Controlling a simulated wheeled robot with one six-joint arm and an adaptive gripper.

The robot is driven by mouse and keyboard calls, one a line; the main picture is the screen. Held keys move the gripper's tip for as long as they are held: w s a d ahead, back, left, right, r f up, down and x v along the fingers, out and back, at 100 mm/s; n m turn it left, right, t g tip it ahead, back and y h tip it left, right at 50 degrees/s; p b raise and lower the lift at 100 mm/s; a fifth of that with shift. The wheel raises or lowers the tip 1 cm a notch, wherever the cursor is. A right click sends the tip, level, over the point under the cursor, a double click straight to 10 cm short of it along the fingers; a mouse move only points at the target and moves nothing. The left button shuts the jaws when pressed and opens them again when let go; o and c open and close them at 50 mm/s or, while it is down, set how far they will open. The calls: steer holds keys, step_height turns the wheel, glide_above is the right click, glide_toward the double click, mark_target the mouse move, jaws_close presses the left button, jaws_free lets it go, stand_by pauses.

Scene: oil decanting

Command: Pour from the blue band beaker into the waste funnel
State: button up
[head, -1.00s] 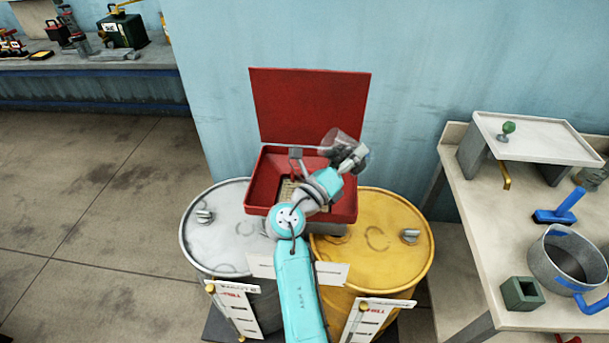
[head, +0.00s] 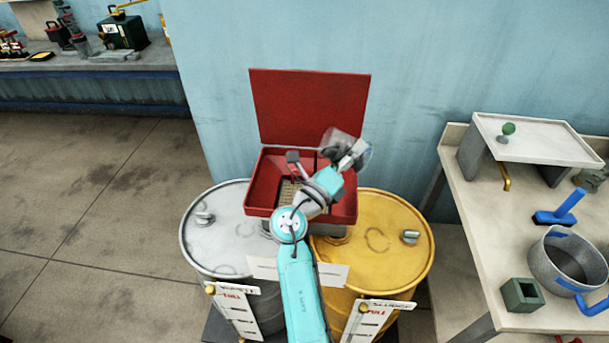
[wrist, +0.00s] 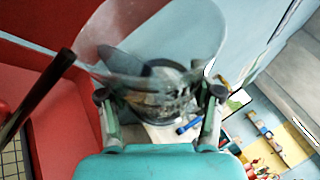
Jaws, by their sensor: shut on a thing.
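My gripper (head: 347,154) is shut on a clear beaker (head: 339,142), held above the right back part of the red waste funnel (head: 260,195). The beaker also shows in the wrist view (wrist: 150,35), between the two fingers (wrist: 160,100), with its wide mouth toward the top. It looks tilted, but I cannot tell how far. Its lower part looks dark and mottled; I cannot make out its contents or a blue band. The funnel is a square box with a grate inside and its lid (head: 310,105) raised behind it.
A grey drum (head: 215,230) and a yellow drum (head: 390,225) stand under the funnel. On the right bench are a grey pot with blue marks (head: 548,265), a green block (head: 521,294) and a small white stand (head: 530,140). The floor at left is clear.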

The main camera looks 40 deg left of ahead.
mark_target(345, 135)
steer(key=shift+r+n+t+b, duration=0.3)
steer(key=shift+r+n+b, duration=0.2)
steer(key=shift+n, duration=0.3)
steer(key=shift+s+a+r+n+t+y+b, duration=0.3)
steer(key=shift+a+n+y, duration=0.15)
steer(key=shift+n, duration=0.1)
steer(key=shift+s+a+r+n+t+y+b, duration=0.15)
steer(key=shift+s+a+r+n+t+y, duration=0.1)
steer(key=shift+a+n+y, duration=0.25)
stand_by(0.5)
steer(key=shift+r+n+y, duration=0.25)
steer(key=shift+r+n, duration=0.4)
